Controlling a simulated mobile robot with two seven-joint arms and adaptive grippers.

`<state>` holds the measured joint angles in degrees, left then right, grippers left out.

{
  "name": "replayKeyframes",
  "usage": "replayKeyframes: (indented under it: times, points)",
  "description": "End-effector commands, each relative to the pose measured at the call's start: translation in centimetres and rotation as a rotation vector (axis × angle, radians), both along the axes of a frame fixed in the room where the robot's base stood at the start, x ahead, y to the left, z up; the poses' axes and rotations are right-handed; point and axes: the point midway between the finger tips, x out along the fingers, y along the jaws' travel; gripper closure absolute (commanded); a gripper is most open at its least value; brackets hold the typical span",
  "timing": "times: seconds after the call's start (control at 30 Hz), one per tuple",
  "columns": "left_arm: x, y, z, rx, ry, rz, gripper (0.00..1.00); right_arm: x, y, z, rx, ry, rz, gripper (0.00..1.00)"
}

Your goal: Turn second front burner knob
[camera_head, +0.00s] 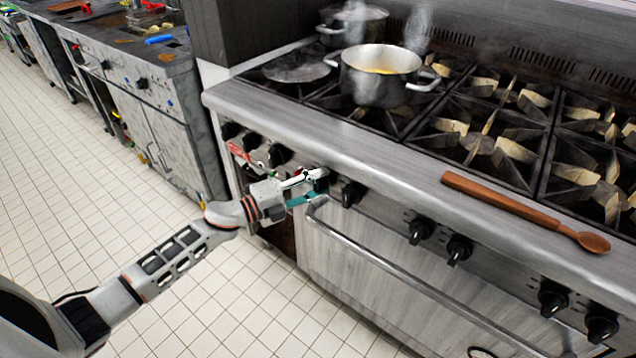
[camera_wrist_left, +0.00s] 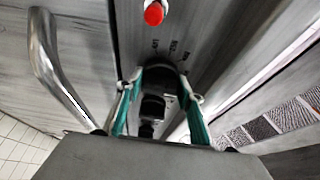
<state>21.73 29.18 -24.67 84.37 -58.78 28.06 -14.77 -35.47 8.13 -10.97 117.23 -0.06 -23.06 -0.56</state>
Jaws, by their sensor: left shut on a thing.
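A row of black burner knobs runs along the stove's front panel. One black knob (camera_head: 321,184) is at my left gripper (camera_head: 308,187), which reaches in from the left with its fingers at the panel. In the left wrist view the same knob (camera_wrist_left: 153,107) sits between the teal finger pads of my left gripper (camera_wrist_left: 160,110), which is shut on it. Part of the knob is hidden by the gripper in the head view. Another knob (camera_head: 352,193) is just to the right. My right gripper is not in view.
A steaming pot (camera_head: 378,76) stands on the burners, with another pot (camera_head: 352,22) behind. A wooden spoon (camera_head: 525,211) lies on the stove's front ledge. The oven handle (camera_head: 400,274) juts out below the knobs. Tiled floor is clear at left.

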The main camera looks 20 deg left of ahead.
Motion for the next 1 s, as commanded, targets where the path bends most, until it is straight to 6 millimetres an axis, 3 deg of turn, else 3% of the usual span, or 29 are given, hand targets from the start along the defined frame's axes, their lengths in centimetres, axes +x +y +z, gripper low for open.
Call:
replayKeyframes:
  times: [0.13, 0.17, 0.2, 0.67, 1.0]
  points:
    - [0.0, 0.0, -0.1, 0.003, 0.000, 0.000, 0.85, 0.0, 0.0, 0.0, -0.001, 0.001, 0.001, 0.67]
    - [0.0, 0.0, -0.1, 0.003, 0.000, 0.000, 0.58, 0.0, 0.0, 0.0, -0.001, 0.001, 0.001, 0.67]
    - [0.0, 0.0, -0.1, 0.003, 0.000, 0.000, 0.48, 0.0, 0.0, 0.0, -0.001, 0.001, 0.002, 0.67]
    - [-0.6, 0.6, -0.2, 0.001, 0.002, 0.001, 0.48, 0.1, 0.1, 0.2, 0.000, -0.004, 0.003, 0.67]
    - [-5.4, 4.8, -0.2, 0.002, 0.004, 0.000, 0.48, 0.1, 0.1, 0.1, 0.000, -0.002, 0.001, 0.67]
